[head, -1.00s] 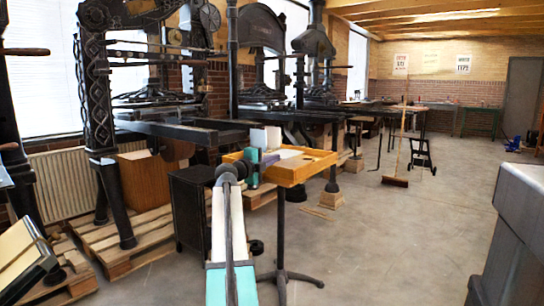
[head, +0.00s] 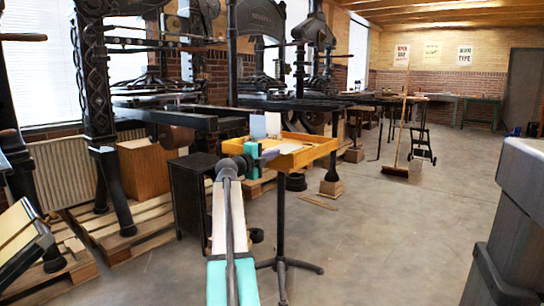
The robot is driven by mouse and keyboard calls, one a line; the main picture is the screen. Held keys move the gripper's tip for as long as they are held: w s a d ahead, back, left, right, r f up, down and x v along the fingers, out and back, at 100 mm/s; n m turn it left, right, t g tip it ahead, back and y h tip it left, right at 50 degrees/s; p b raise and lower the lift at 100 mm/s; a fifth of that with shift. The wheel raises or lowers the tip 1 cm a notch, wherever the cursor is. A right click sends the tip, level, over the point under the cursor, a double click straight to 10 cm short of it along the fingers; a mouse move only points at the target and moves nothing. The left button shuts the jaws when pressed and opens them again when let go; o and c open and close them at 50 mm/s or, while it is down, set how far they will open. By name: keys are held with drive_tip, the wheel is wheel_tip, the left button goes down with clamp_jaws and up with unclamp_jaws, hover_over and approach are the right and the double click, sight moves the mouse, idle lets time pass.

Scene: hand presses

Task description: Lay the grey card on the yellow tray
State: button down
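The yellow tray (head: 318,152) is a shallow wooden box on a dark stand, just right of the end of my arm. A pale surface shows inside it. Two small upright pale pieces, a greyish one (head: 258,127) and a whiter one (head: 273,124), rise behind the tray's left part. I cannot tell whether either is the grey card or part of my gripper. My gripper (head: 265,143) is around the tray's left side, small and partly hidden by my arm's teal and mauve links. Its fingers and any hold on a card are not clear.
Dark hand presses (head: 270,100) line the left and back on wooden pallets (head: 125,240). A black cabinet (head: 192,195) stands left of the tray stand. A broom (head: 396,170) stands farther right. A grey counter (head: 520,200) is at right.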

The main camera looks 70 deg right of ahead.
idle(0.4)
drive_tip(key=c, duration=2)
unclamp_jaws()
drive_tip(key=shift+o, duration=0.8)
drive_tip(key=shift+s+f+b, duration=0.15)
drive_tip(key=shift+b, duration=0.75)
drive_tip(key=shift+b+v, duration=1.45)
drive_tip(key=shift+v, duration=0.8)
drive_tip(key=shift+a, duration=0.1)
drive_tip(key=shift+w+a+r+b, duration=0.2)
drive_tip(key=shift+w+a+r, duration=0.1)
drive_tip(key=shift+a+r, duration=0.55)
drive_tip(key=shift+w+a+r+b, duration=0.25)
drive_tip(key=shift+a+r, duration=0.45)
drive_tip(key=shift+a, duration=0.3)
